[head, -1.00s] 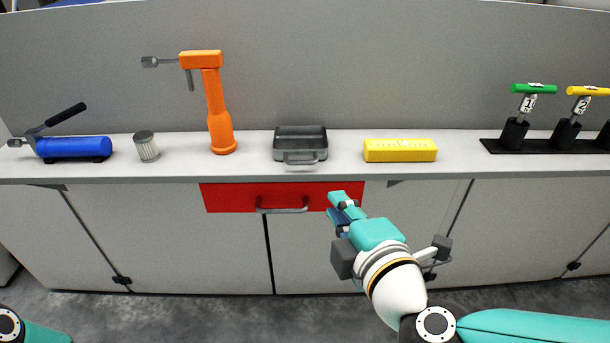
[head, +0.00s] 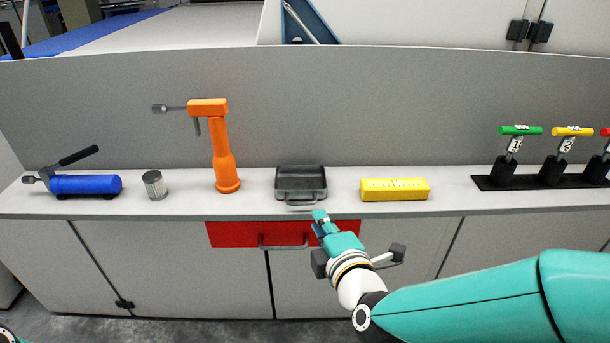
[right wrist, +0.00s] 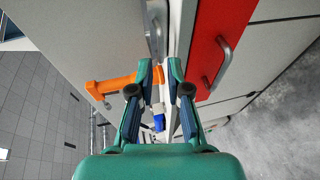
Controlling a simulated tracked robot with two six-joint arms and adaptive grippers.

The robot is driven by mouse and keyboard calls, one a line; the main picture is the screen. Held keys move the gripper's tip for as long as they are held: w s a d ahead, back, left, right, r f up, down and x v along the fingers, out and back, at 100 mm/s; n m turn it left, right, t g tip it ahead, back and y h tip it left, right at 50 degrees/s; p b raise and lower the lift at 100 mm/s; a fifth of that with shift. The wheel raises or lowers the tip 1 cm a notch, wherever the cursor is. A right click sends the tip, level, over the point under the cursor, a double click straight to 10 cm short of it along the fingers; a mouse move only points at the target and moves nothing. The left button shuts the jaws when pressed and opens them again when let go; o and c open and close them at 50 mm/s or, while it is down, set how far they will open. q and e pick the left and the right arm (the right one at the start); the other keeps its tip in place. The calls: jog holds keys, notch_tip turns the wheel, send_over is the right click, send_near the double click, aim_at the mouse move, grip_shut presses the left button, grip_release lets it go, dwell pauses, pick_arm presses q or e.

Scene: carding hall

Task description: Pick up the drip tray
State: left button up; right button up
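The drip tray (head: 284,195) is a dark grey, shallow open tray with a handle (head: 300,204) on its front side. It sits flat on the light countertop, left of the yellow block. My right gripper (head: 319,218) is just in front of and below the tray's handle, near the counter's front edge, and apart from the tray. In the right wrist view its two fingers (right wrist: 160,68) are spread with an empty gap, and the grey tray (right wrist: 155,25) shows ahead of them. My left gripper is not in view.
A red drawer (head: 230,234) with a grey handle is below the counter edge, close to my right gripper. An orange tool (head: 222,155) stands left of the tray, a yellow block (head: 394,189) lies right. A filter cylinder (head: 155,185) and blue cylinder (head: 85,184) are further left.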

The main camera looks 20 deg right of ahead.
aim_at(307, 205)
jog(key=shift+p+x, duration=0.35)
jog(key=shift+x, duration=0.95)
jog(key=x, duration=0.4)
jog(key=shift+w+a+f, duration=0.1)
jog(key=shift+f, duration=0.05)
jog(key=shift+c, duration=0.2)
grip_shut()
